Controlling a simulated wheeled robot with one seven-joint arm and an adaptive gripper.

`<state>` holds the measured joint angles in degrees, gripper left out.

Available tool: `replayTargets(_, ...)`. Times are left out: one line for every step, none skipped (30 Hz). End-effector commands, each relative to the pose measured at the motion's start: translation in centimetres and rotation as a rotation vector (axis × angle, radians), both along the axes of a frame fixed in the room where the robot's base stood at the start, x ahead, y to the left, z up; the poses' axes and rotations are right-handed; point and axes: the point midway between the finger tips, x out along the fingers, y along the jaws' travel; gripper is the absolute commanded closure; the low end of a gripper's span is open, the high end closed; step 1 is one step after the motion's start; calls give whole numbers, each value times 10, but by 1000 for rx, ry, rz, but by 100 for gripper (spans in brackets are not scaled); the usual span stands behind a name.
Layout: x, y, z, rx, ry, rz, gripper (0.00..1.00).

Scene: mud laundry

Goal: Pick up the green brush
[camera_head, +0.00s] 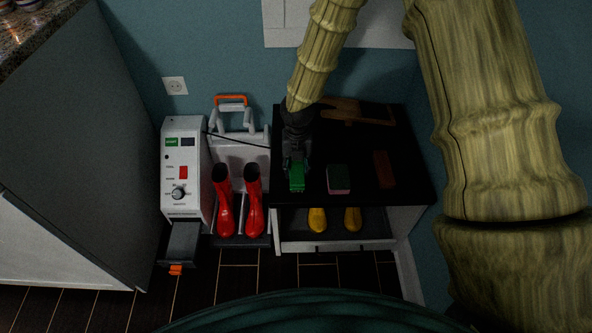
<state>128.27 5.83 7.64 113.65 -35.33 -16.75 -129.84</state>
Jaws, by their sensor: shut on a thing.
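The green brush (297,181) is at the front left part of the black top of a low bench (345,208). My gripper (296,163) comes down from above and is shut on the far end of the brush. The near end of the brush sticks out toward the bench's front edge. The fingertips partly hide the brush. I cannot tell from this view whether the brush touches the bench top or is a little above it.
A green and pink sponge (339,179) and a dark red block (384,169) lie to the right. A brown wooden piece (357,112) lies at the back. Yellow boots (317,220) stand below. Red boots (226,205) and a white machine (181,165) stand left.

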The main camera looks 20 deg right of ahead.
Motion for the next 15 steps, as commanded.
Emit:
replayTargets(0, 0, 0, 0, 0, 0, 91)
replayTargets(0, 0, 0, 0, 0, 0, 91)
replayTargets(0, 0, 1, 0, 0, 0, 91)
replayTargets(0, 0, 2, 0, 0, 0, 91)
replayTargets(0, 0, 3, 1, 0, 0, 91)
replayTargets(0, 0, 6, 1, -1, 0, 91)
replayTargets(0, 0, 8, 1, -1, 0, 91)
replayTargets(0, 0, 11, 1, -1, 0, 91)
replayTargets(0, 0, 16, 2, -2, 0, 91)
replayTargets(0, 0, 21, 2, -2, -1, 91)
replayTargets(0, 0, 25, 2, -1, -1, 91)
replayTargets(0, 0, 31, 2, -1, -1, 91)
replayTargets(0, 0, 36, 3, -1, -1, 91)
replayTargets(0, 0, 41, 3, -1, -1, 91)
replayTargets(-9, 2, 38, 0, 3, 1, 91)
